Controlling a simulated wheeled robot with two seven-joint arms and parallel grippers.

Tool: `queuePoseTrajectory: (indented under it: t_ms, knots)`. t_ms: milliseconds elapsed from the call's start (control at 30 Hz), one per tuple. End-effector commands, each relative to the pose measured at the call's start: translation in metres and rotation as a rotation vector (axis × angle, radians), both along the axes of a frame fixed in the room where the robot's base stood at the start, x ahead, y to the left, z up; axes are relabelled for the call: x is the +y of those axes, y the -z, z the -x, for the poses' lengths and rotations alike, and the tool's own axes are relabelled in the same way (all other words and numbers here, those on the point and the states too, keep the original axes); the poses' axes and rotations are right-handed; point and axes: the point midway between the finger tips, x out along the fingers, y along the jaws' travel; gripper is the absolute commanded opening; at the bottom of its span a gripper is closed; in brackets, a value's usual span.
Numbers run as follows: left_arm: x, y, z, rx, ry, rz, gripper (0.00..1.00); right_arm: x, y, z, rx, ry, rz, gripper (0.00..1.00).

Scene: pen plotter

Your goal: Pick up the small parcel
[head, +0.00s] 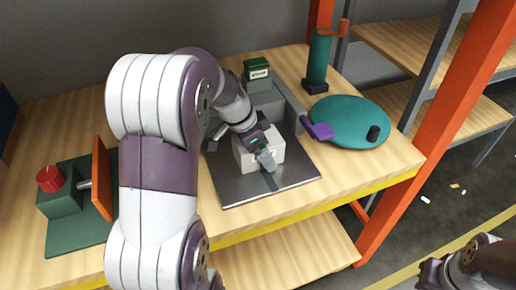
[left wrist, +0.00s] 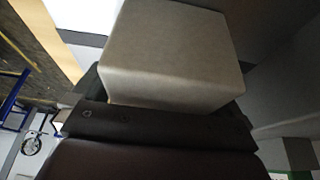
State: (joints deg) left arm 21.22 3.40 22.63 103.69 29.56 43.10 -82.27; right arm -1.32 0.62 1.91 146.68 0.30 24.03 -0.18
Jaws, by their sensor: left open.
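The small parcel, a pale box (head: 244,157), sits on a dark grey metal plate (head: 295,188) on the wooden table in the head view. My left gripper (head: 265,158) is over it from above, with a grey finger in front of its near side. In the left wrist view the parcel (left wrist: 175,55) fills the upper middle, close to the dark gripper body (left wrist: 150,125). Dark finger parts show at both sides of the parcel. The jaws are open; I cannot tell whether they touch it.
A grey block (head: 265,103) and a green box (head: 257,68) stand behind the parcel. A purple piece (head: 320,131) lies beside a teal disc (head: 345,112). A teal cylinder (head: 319,58) with an orange crank stands back right. A red knob (head: 49,178) and orange panel (head: 101,180) are left.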

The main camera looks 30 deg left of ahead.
Motion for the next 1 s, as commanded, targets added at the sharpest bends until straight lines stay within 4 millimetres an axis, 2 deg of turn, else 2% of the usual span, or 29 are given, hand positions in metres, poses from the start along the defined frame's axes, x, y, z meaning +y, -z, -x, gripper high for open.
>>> queuePoseTrajectory:
  t_ms: [400, 567, 600, 833, 1000]
  knots:
    - [0.000, 0.003, 0.000, 0.000, 0.000, 0.000, 1.00, 0.000, 0.005, 0.000, 0.000, 0.000, 0.000, 0.00]
    - [0.000, 0.002, 0.000, 0.000, 0.000, 0.000, 0.48, 0.000, 0.004, 0.000, 0.000, 0.000, 0.000, 0.00]
    - [0.000, 0.002, 0.000, 0.000, 0.000, 0.000, 0.42, 0.000, 0.004, 0.000, 0.000, 0.000, 0.000, 0.00]
    - [0.000, 0.001, 0.000, -0.001, 0.000, -0.001, 0.42, 0.000, 0.002, 0.000, 0.000, 0.000, 0.000, 0.00]
    - [0.000, -0.012, -0.001, -0.003, 0.002, -0.001, 0.42, 0.000, -0.004, 0.000, 0.000, 0.000, 0.000, 0.00]
